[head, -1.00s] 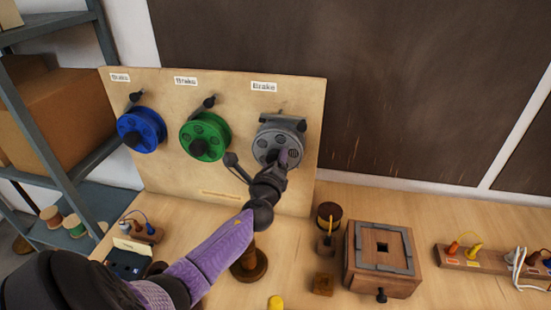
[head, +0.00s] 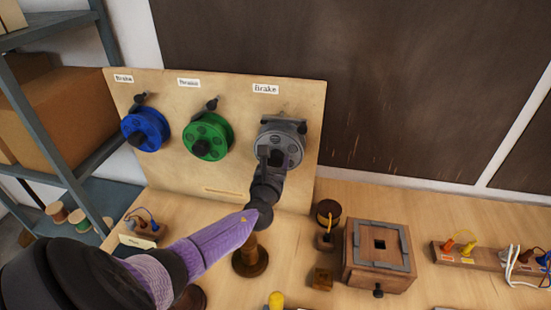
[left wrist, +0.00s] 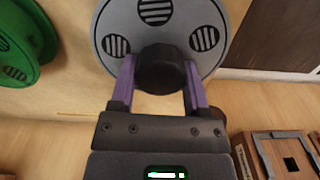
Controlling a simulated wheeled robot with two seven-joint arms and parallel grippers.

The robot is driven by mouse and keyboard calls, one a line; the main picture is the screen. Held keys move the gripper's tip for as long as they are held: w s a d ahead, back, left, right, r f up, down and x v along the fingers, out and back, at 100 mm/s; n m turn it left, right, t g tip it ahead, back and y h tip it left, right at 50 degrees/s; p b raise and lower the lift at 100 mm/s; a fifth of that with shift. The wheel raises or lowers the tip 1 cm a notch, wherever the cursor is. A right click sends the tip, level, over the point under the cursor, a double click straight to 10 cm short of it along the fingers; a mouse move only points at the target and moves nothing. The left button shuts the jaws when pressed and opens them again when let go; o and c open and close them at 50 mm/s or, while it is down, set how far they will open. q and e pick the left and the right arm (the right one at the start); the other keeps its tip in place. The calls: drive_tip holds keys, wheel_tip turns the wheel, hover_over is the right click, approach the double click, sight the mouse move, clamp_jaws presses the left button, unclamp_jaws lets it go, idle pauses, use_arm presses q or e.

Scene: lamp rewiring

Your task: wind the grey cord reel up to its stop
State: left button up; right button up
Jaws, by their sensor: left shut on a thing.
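The grey cord reel (head: 291,143) is mounted at the right of an upright wooden board, under a "Brake" label. In the left wrist view the grey reel (left wrist: 115,45) shows its round face with striped holes and a black knob (left wrist: 160,68). My left gripper (left wrist: 160,80) is shut on that knob, with one purple finger on each side of it. In the head view my left gripper (head: 275,160) covers the lower left of the reel. My right gripper is not in view.
A green reel (head: 207,136) and a blue reel (head: 145,129) sit on the same board (head: 230,95) to the left. On the bench stand a wooden spool (head: 250,258), a wooden box with metal corners (head: 379,255) and a terminal strip (head: 480,258). Shelving is at the left.

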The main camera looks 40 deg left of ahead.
use_arm(q)
drive_tip(key=shift+m, duration=0.8)
drive_tip(key=o, duration=1.3)
drive_tip(key=p+v, duration=0.2)
drive_tip(key=v, duration=0.8)
drive_tip(key=shift+a, duration=0.1)
